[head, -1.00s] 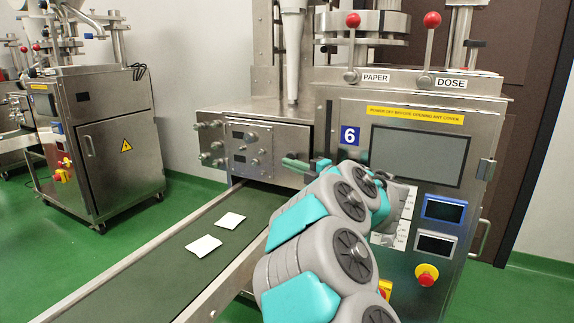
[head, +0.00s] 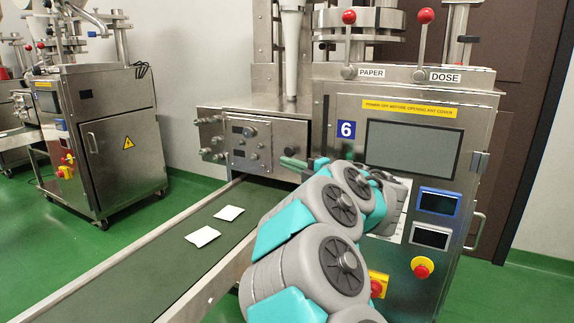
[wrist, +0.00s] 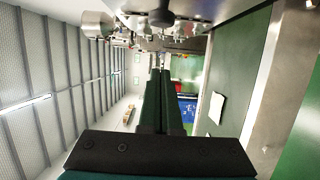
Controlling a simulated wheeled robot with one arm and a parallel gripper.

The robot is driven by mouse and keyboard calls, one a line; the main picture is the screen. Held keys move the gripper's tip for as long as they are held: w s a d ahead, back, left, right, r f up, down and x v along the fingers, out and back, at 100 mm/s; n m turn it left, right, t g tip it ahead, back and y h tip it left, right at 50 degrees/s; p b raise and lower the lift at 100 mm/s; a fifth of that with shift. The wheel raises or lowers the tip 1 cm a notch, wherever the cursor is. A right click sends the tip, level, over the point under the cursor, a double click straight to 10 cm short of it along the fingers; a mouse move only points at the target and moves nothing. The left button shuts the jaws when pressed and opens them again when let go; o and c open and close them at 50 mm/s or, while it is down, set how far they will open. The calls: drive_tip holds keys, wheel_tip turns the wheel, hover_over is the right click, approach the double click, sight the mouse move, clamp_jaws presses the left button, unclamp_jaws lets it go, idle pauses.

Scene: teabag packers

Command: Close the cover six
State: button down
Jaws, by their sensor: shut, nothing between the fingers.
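Machine six (head: 330,104) carries a blue plate with the number 6 (head: 346,129) and a yellow strip about opening covers (head: 411,107). Its steel sealing box (head: 225,130), with knobs on its front and side, sits over the belt at the left. I cannot tell which panel is cover six or whether it stands ajar. My gripper (head: 288,162) is shut and empty, pointing left in front of the box's lower right part. In the wrist view its two dark green fingers (wrist: 160,72) lie together, with metal knobs (wrist: 160,18) above them. My arm hides part of the machine's lower front.
A green conveyor belt (head: 165,260) with metal rails runs under the box and carries two white teabags (head: 202,236). A red stop button (head: 421,268) and two small displays sit on the machine's right front. Another machine (head: 125,142) stands at the left, with green floor between.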

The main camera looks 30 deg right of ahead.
drive_tip(key=s+d, duration=0.5)
drive_tip(key=d, duration=0.1)
drive_tip(key=shift+d, duration=0.25)
